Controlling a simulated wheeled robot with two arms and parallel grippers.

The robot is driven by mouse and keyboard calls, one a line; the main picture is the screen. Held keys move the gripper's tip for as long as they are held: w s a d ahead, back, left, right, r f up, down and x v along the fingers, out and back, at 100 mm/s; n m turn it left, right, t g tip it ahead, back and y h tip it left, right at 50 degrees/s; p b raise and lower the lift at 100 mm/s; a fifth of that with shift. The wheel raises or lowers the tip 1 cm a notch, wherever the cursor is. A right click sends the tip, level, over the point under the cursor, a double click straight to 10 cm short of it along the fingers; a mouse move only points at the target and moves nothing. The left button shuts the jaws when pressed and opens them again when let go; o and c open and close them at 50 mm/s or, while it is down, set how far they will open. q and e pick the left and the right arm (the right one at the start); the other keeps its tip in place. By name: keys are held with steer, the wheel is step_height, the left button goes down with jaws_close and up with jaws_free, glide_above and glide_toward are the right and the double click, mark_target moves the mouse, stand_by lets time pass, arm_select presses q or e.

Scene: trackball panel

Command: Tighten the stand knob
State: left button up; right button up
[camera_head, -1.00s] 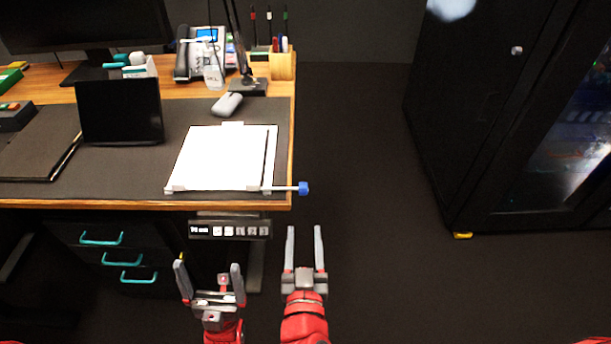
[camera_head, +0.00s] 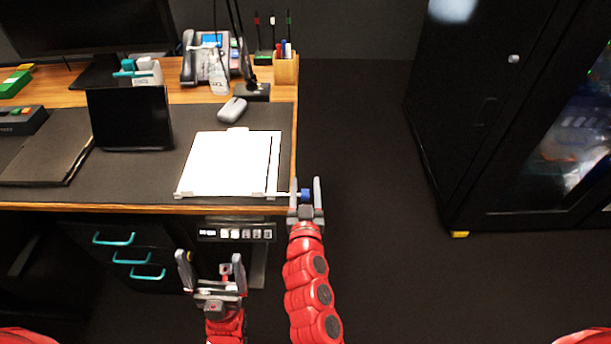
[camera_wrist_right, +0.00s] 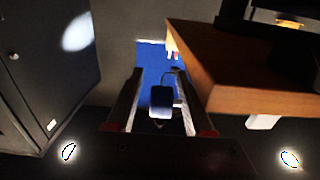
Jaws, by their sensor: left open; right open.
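The stand knob (camera_head: 305,195) is a small blue knob on a thin rod at the right front edge of the paper stand (camera_head: 232,163), sticking out past the desk's right edge. My left gripper (camera_head: 211,268) is open and empty in front of the desk's front edge, below and left of the knob.
The desk (camera_head: 110,207) carries a black tablet (camera_head: 130,118), a grey mouse (camera_head: 232,110), a phone (camera_head: 205,62) and a pen cup (camera_head: 286,68). A button panel (camera_head: 236,234) hangs under the front edge. A dark cabinet (camera_head: 475,110) stands right; the floor between is clear.

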steer(key=shift+w, duration=0.95)
steer(key=shift+f, duration=0.1)
jaws_close()
